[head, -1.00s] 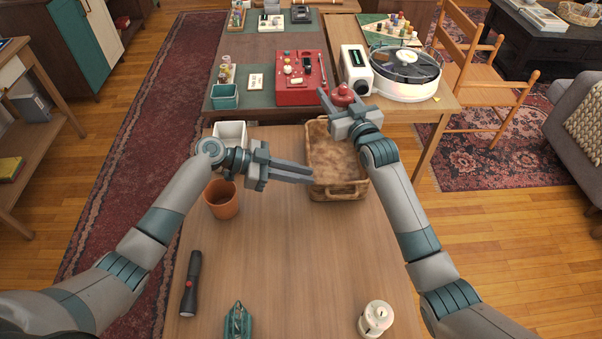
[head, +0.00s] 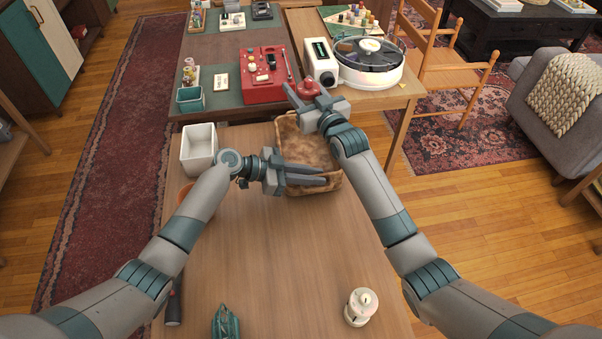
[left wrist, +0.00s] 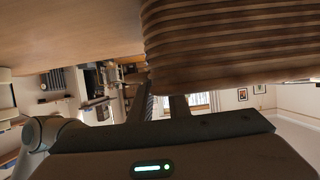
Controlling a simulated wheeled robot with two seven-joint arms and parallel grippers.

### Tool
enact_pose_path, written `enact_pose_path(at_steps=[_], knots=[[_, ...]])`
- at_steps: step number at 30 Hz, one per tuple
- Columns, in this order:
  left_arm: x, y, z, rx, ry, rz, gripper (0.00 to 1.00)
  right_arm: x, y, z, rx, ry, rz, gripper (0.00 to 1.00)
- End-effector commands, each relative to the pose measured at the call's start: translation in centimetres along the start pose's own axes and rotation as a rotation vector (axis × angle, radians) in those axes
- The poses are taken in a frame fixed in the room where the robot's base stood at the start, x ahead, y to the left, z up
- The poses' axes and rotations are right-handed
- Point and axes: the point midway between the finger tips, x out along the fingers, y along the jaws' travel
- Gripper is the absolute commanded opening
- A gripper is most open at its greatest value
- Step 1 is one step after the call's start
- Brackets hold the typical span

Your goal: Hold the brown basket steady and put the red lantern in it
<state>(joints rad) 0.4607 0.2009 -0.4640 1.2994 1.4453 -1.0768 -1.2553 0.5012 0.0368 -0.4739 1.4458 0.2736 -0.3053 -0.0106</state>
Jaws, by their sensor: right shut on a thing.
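The brown basket (head: 300,148) stands at the far end of the wooden table. Its ribbed side fills the upper right of the left wrist view (left wrist: 225,45). My left gripper (head: 326,175) is at the basket's near side with its fingers apart; I cannot tell whether they touch it or straddle its wall. My right gripper (head: 306,93) is shut on the red lantern (head: 309,88) and holds it around the basket's far edge. The gripper hides part of the lantern.
A white square pot (head: 199,148) stands left of the basket. A terracotta pot (head: 186,200) is mostly behind my left arm. A white lantern-like object (head: 361,307), a teal object (head: 226,321) and a dark flashlight (head: 174,306) are near the front. The table's middle is clear.

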Motion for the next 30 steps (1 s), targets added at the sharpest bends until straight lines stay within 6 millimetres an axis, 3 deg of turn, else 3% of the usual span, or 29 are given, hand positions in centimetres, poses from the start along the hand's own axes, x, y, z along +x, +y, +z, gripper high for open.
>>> enact_pose_path(at_steps=[13, 16, 30], knots=[[0.8, 0.0, 0.0, 0.001, 0.000, 0.000, 0.16, 0.0, 0.0, -0.1, 0.000, 0.002, 0.000, 0.15], [0.8, 0.0, 0.0, 0.001, 0.000, 0.000, 0.00, 0.0, 0.0, -0.1, 0.000, 0.002, 0.000, 0.15], [0.8, 0.0, 0.0, 0.000, 0.000, -0.001, 0.00, 0.0, 0.0, 0.9, 0.000, 0.000, 0.000, 0.15]])
